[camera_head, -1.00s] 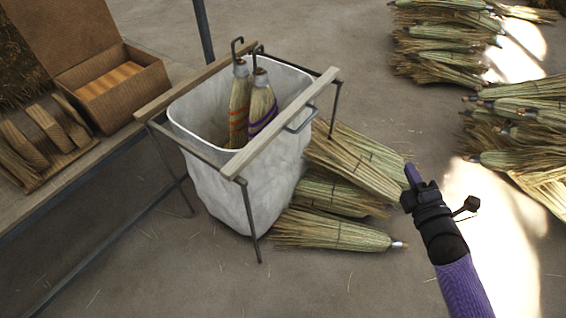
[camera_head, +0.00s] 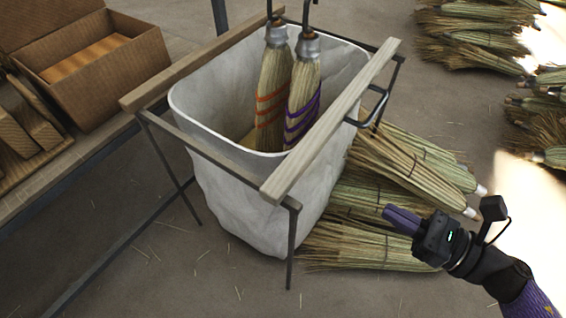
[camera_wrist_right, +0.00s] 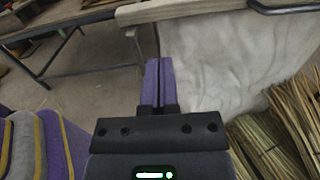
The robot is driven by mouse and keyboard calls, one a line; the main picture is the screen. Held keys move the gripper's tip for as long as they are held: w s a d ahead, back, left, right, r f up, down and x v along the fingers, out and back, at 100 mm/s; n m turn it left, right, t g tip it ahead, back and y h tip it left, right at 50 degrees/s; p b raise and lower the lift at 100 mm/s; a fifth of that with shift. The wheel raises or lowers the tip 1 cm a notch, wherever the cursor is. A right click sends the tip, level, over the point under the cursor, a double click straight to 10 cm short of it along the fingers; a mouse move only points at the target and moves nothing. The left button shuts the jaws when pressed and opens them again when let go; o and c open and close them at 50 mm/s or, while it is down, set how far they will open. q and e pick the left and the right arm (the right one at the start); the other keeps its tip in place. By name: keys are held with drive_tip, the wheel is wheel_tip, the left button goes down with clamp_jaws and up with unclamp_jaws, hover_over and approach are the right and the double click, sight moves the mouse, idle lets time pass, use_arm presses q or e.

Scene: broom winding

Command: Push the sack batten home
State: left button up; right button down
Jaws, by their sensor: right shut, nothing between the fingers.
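The near right sack batten (camera_head: 335,115) is a pale wooden bar along the right side of the sack frame, with a dark metal handle (camera_head: 372,108) on its outer side. It also shows at the top of the right wrist view (camera_wrist_right: 185,8). A second batten (camera_head: 200,68) runs along the left side. The white sack (camera_head: 225,185) hangs open between them and holds two brooms (camera_head: 285,95), one bound in orange, one in purple. My right gripper (camera_head: 388,211) is shut and empty, below and right of the batten, apart from it, its fingers pointing left. My left gripper is not in view.
Broom bundles (camera_head: 400,165) lie on the floor right of the sack, beneath and behind my gripper. More bundles (camera_head: 465,45) lie at the top right. A bench with a cardboard box (camera_head: 95,60) stands at the left. The frame's thin metal legs (camera_head: 291,250) reach the floor.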

drive_tip(key=b, duration=0.2)
approach(302, 168)
drive_tip(key=shift+n, duration=0.3)
drive_tip(key=x, duration=0.6)
drive_tip(key=shift+w+f, duration=0.15)
drive_tip(key=shift+w+a, duration=0.2)
drive_tip(key=shift+a, duration=0.15)
drive_tip(key=shift+w+a, duration=0.1)
drive_tip(key=shift+a, duration=0.05)
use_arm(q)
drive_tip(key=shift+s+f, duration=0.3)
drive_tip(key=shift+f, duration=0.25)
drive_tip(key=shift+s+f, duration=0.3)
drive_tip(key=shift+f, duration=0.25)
use_arm(e)
drive_tip(key=shift+w+a, duration=0.1)
drive_tip(key=shift+a, duration=0.05)
